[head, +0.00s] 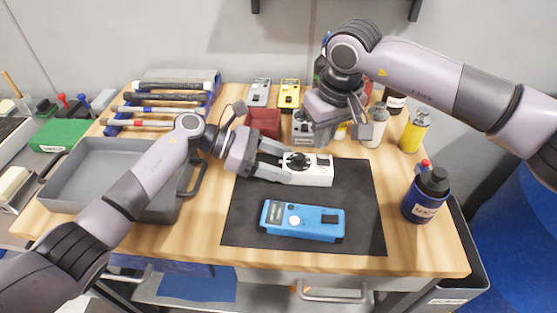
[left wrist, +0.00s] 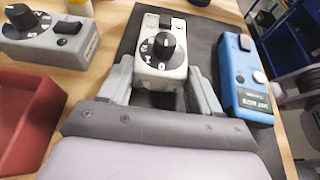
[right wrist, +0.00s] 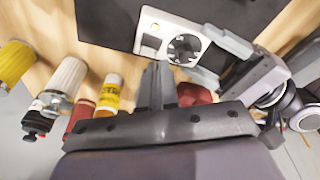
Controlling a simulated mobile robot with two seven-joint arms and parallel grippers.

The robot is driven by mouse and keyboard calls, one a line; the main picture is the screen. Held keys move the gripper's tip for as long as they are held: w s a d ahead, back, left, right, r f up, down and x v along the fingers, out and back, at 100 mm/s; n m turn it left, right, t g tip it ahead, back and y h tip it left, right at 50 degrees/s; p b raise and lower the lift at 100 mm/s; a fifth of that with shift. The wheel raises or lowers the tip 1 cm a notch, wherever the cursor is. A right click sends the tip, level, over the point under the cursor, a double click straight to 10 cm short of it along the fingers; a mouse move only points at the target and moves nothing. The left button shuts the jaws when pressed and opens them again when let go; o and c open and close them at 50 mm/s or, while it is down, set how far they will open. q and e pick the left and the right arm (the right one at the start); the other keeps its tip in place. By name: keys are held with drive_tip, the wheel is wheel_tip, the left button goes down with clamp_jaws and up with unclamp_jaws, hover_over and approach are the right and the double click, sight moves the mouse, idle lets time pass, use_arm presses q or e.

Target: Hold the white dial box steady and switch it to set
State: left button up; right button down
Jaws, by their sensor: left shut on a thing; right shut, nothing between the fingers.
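The white dial box (head: 318,172) lies on the dark mat (head: 355,200), with a black round dial at its left end. My right gripper (right wrist: 157,85) is shut and empty, close behind the box in the right wrist view. In the head view its fingertips are hidden behind its own wrist.
A blue device (head: 303,220) lies on the mat in front of the white box. A grey dial box (left wrist: 50,38), a red bin (head: 263,122) and several bottles stand behind. A dark blue bottle (head: 426,195) stands right, a grey tray (head: 100,165) left.

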sight(318, 159)
drive_tip(key=shift+f, duration=1.25)
drive_tip(key=shift+f, duration=0.15)
idle(1.0)
drive_tip(key=shift+f, duration=0.7)
drive_tip(key=shift+r, duration=3.05)
use_arm(q)
drive_tip(key=o, duration=1.5)
drive_tip(key=shift+c, duration=0.2)
